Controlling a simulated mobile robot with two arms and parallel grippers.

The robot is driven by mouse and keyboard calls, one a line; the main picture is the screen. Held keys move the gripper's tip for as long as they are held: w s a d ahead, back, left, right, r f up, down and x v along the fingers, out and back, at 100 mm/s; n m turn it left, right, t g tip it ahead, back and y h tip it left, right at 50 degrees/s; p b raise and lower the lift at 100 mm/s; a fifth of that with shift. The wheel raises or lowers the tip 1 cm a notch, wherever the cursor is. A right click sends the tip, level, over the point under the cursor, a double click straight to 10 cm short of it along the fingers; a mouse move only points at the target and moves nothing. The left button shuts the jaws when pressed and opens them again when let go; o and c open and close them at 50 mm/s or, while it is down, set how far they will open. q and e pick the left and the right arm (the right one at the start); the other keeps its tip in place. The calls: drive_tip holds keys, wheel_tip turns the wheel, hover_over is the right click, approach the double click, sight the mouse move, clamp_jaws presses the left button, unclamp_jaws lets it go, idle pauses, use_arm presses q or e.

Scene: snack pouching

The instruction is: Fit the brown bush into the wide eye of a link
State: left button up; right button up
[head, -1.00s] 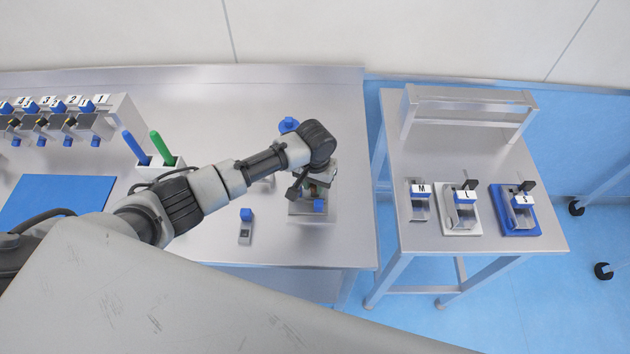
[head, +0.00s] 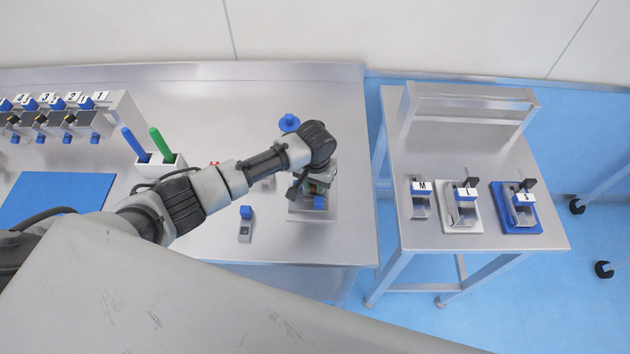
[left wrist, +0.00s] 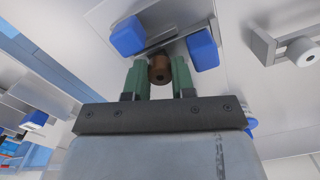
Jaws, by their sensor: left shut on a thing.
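My left gripper (left wrist: 158,80) has green fingers closed on the brown bush (left wrist: 160,69), a short cylinder seen from one end in the left wrist view. The bush is right beside a grey metal bar (left wrist: 172,41) that runs between two blue blocks (left wrist: 128,36) (left wrist: 203,49). I cannot tell whether the bar is a link, and no wide eye shows clearly. I cannot tell whether the bush touches anything. In the head view my left gripper (head: 310,188) is low over a metal fixture (head: 312,212) near the table's right edge, mostly hidden under my wrist. My right gripper is not in view.
A small blue-topped holder (head: 246,225) stands left of the fixture, and a blue round knob (head: 289,122) behind it. A white rack (head: 160,168) holds a blue and a green stick. A side table (head: 470,160) carries several labelled holders. The table's back middle is clear.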

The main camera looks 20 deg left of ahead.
use_arm(q)
drive_tip(key=shift+f, duration=0.6)
drive_tip(key=o, duration=0.9)
drive_tip(key=shift+o, duration=0.3)
drive_tip(key=shift+d, duration=0.1)
drive_tip(key=shift+r, duration=0.1)
wheel_tip(320, 180, up, 11)
drive_tip(key=b, duration=0.2)
drive_tip(key=shift+d, duration=0.1)
